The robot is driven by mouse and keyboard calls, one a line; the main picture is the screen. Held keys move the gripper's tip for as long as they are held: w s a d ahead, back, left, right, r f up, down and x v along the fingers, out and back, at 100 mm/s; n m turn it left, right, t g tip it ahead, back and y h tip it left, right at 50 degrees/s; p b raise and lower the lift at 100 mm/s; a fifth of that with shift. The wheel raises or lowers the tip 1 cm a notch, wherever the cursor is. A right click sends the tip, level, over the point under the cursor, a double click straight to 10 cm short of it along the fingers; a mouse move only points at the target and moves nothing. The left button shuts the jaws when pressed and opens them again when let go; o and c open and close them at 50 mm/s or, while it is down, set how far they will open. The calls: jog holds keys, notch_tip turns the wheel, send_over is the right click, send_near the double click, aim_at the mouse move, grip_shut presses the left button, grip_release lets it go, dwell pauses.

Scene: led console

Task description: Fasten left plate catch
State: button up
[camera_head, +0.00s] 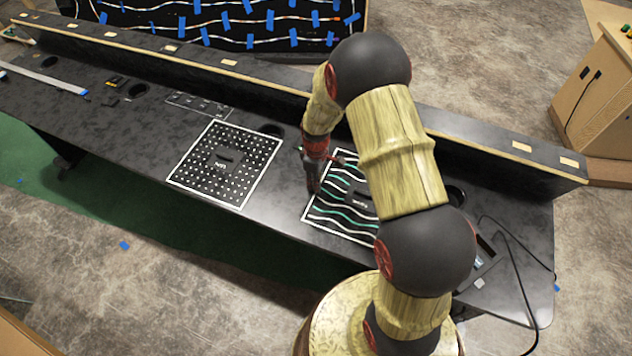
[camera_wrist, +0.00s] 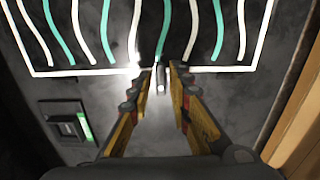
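In the head view, a black plate with white dots (camera_head: 243,151) lies on the left and a plate with wavy white and green lines (camera_head: 333,222) lies to its right. My gripper (camera_head: 313,188) points down near the left edge of the wavy-lined plate, and my arm hides part of that plate. In the wrist view, my gripper (camera_wrist: 162,84) is partly open, with a narrow gap between its fingertips. A small bright metallic piece (camera_wrist: 161,78), perhaps the catch, shows in that gap at the plate's white border. I cannot tell whether the fingers touch it.
A dark console table (camera_head: 110,60) carries the plates, with a raised ledge (camera_head: 470,130) along its back. A small panel with a green strip (camera_wrist: 70,128) lies left of my fingers in the wrist view. Black cables (camera_head: 520,270) hang at the right end.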

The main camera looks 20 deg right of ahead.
jog(key=shift+o, duration=0.7)
jog(key=shift+r, duration=0.1)
notch_tip(320, 180, up, 12)
jog(key=shift+m, duration=0.3)
